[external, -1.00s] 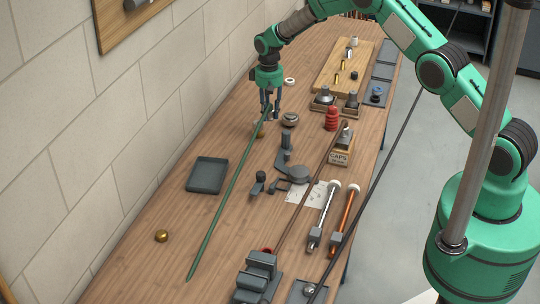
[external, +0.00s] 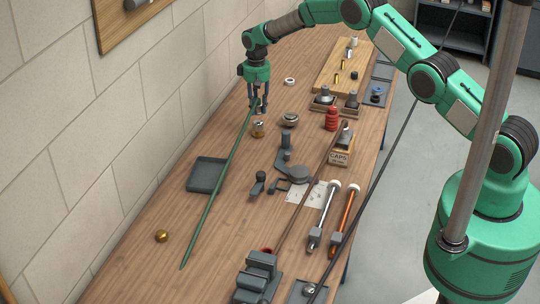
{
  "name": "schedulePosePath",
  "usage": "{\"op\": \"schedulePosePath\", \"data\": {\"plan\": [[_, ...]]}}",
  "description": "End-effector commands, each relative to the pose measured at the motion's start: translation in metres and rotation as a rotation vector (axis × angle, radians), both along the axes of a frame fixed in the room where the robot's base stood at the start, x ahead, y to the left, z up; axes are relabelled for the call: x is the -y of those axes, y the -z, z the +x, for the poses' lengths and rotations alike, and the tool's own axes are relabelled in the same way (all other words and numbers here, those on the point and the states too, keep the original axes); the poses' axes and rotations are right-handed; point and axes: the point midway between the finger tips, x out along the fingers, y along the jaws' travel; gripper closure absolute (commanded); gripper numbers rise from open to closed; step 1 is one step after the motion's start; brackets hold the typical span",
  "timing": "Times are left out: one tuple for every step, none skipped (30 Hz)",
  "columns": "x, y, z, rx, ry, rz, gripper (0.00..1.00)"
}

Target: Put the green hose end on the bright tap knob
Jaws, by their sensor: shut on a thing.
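A long, thin green hose (external: 221,182) slants from my gripper (external: 258,108) down to the lower left. My gripper is shut on the hose near its upper end, and the fingers partly hide that end. A shiny brass ball-like knob (external: 161,236) lies at the lower left, apart from the hose. A silver round piece (external: 290,119) sits right of my gripper. I cannot tell for sure which of these is the bright tap knob.
Grey fittings (external: 290,165), a red stacked piece (external: 331,118) and a CAPS box (external: 340,157) stand to the right. A white ring (external: 290,81) lies behind. The wall borders the bench's left side.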

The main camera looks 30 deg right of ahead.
Motion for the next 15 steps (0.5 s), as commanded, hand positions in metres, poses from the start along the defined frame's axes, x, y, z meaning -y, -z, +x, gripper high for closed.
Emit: {"op": "schedulePosePath", "data": {"plan": [[0.000, 0.000, 0.000, 0.000, 0.000, 0.000, 0.99], [0.000, 0.000, 0.000, 0.000, 0.000, 0.000, 0.99], [0.000, 0.001, 0.000, 0.000, 0.000, 0.000, 0.99], [0.000, 0.002, 0.000, 0.000, 0.000, 0.000, 0.99], [0.000, 0.003, 0.000, 0.000, 0.000, 0.000, 0.99], [0.000, 0.005, 0.000, -0.001, 0.000, 0.000, 0.99], [0.000, 0.007, 0.000, -0.001, 0.000, 0.000, 0.99], [0.000, 0.010, -0.001, -0.001, 0.000, 0.000, 0.99], [0.000, 0.014, -0.001, -0.001, 0.000, 0.000, 0.99], [0.000, 0.016, -0.001, -0.002, 0.000, -0.001, 0.99], [0.000, 0.019, -0.001, -0.002, 0.000, -0.001, 0.99], [0.000, 0.022, -0.001, -0.002, 0.000, -0.001, 0.99], [0.000, 0.025, -0.001, -0.002, 0.000, -0.001, 0.99], [0.000, 0.028, -0.001, -0.002, 0.000, -0.001, 0.99], [0.000, 0.030, -0.001, -0.001, 0.000, 0.000, 0.99]]}}
